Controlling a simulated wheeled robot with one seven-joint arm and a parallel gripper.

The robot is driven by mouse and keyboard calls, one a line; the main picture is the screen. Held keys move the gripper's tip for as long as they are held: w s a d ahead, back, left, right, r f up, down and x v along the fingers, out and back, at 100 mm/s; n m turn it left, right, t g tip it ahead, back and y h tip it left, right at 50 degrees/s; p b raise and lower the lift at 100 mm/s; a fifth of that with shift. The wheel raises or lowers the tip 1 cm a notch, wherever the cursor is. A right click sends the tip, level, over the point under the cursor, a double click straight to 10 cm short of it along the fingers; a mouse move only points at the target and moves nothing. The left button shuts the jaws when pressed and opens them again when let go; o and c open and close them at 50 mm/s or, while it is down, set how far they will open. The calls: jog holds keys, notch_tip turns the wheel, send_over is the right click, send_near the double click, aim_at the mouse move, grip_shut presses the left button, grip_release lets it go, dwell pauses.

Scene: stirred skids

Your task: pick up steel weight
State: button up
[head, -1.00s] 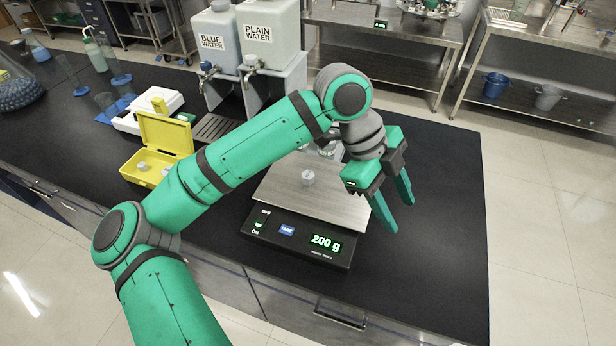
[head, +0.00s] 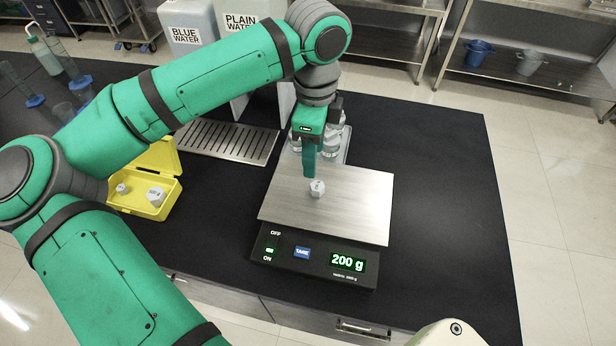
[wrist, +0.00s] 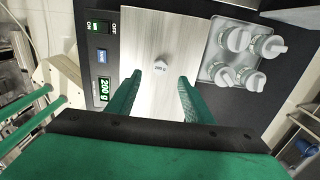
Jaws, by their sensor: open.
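A small steel weight (head: 317,188) stands on the steel pan (head: 355,205) of a black scale (head: 310,258), whose display reads 200 g. In the wrist view the weight (wrist: 160,65) lies ahead of my fingers, roughly midway between them. My gripper (head: 309,172) is above the pan, just behind and left of the weight in the head view. In the wrist view my gripper (wrist: 158,78) is open with nothing between its two green fingers. Two more weights (head: 156,196) sit in an open yellow case (head: 165,208) at the left.
A tray of several capped bottles (wrist: 240,50) stands close beside the pan. A drip grate (head: 225,142) and water containers (head: 190,25) are behind at the left. The black bench (head: 440,200) is clear right of the scale.

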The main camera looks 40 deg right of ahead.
aim_at(317, 186)
notch_tip(317, 186, down, 4)
jog(key=shift+s+r, duration=0.1)
jog(key=shift+s+a+f, duration=0.15)
jog(key=shift+f, duration=0.4)
jog(key=f, duration=0.2)
jog(key=d+f, duration=0.1)
jog(key=f, duration=0.1)
jog(key=shift+s, duration=0.15)
jog(key=shift+f, duration=0.6)
jog(key=shift+c, duration=0.4)
